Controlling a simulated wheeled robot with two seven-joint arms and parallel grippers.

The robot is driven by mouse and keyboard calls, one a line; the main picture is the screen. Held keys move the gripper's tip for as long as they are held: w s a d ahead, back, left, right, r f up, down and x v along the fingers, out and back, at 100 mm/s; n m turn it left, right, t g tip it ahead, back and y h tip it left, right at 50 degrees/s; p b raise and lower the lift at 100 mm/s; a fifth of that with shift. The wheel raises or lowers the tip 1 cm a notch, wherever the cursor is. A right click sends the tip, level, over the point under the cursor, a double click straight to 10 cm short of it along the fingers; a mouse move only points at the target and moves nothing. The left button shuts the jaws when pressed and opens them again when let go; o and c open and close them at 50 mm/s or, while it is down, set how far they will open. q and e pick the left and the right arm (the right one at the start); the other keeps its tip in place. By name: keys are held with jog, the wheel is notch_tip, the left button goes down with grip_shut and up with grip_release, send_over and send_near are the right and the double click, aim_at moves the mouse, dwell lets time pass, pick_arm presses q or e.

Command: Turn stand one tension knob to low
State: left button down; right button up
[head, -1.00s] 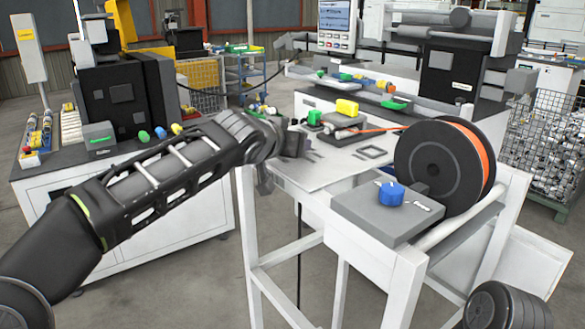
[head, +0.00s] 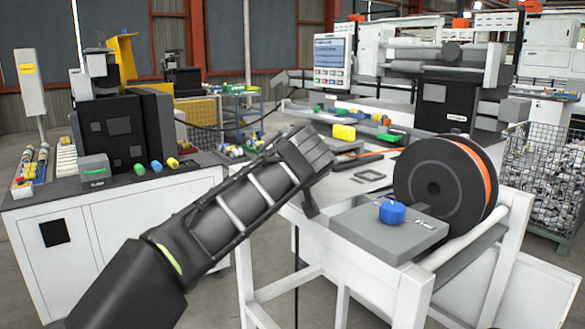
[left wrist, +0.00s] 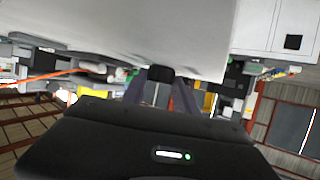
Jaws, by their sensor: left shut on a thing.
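A round blue knob (head: 392,212) sits on top of a grey box (head: 375,232) at the front of the white stand, beside the big black spool. Small white markings lie around it, too small to read. My left gripper (head: 312,203) is above the stand's left side, left of the knob and apart from it. In the left wrist view, my left gripper (left wrist: 160,88) has its fingers on either side of a small dark thing (left wrist: 160,72), which I cannot identify. The knob is not clear in that view. My right gripper is out of view.
The black spool (head: 432,185) with orange filament stands right of the knob. A yellow block (head: 343,132) and an orange strand lie on the tabletop behind. A machine with a screen (head: 334,60) is at the back. A wire basket (head: 545,165) stands at right.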

pick_arm(q)
jog(key=shift+f, duration=0.1)
jog(key=c, duration=0.9)
grip_release()
jog(key=shift+c, duration=0.2)
jog(key=b+v, duration=0.2)
jog(key=v, duration=0.5)
jog(key=shift+s, duration=0.1)
jog(key=shift+s+r, duration=0.25)
